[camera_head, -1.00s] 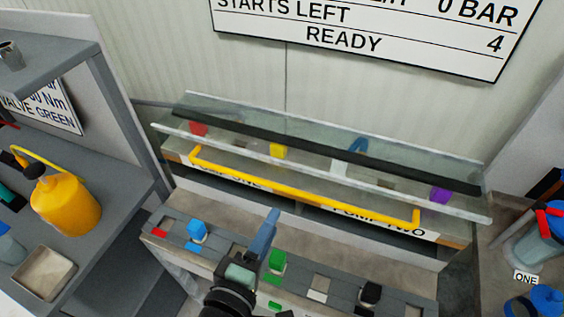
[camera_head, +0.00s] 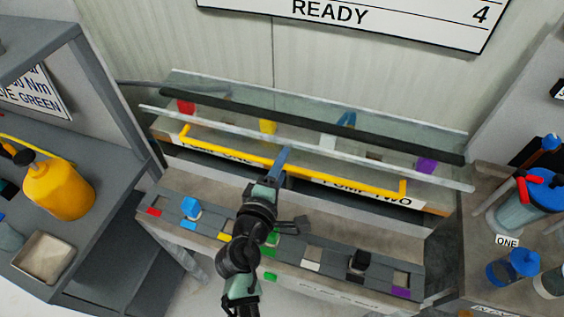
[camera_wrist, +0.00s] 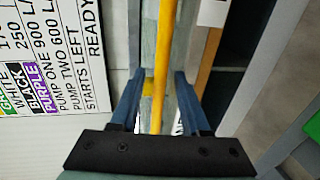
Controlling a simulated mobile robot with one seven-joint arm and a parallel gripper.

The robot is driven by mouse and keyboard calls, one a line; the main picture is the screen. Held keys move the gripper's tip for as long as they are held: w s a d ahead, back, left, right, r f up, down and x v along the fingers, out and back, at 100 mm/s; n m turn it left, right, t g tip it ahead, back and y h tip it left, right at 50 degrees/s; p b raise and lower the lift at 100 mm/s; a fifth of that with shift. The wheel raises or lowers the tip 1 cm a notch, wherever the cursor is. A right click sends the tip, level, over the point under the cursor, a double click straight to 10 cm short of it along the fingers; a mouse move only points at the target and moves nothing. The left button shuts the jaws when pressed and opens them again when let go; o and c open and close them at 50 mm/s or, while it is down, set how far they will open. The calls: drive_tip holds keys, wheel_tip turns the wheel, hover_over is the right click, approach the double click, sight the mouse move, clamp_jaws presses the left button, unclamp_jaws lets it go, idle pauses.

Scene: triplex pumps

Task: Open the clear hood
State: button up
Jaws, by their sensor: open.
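The clear hood (camera_head: 310,124) is a long transparent cover over the pump bench at the back, and it looks closed. Its yellow bar handle (camera_head: 345,181) runs along the front side. Red, yellow, blue and purple parts show through or behind the clear panel. My gripper (camera_head: 284,157) reaches up to the bar near its middle. In the wrist view my gripper (camera_wrist: 158,78) is open, with one blue finger on each side of the yellow bar (camera_wrist: 163,60). I cannot tell whether a finger touches the bar.
A grey ledge (camera_head: 335,261) with coloured blocks and labels runs in front of the hood. A shelf with a yellow jug (camera_head: 58,190) and a tray (camera_head: 42,257) stands at left. A blue-lidded container (camera_head: 525,205) stands at right.

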drive_tip(key=shift+w, duration=0.1)
clamp_jaws()
idle(1.4)
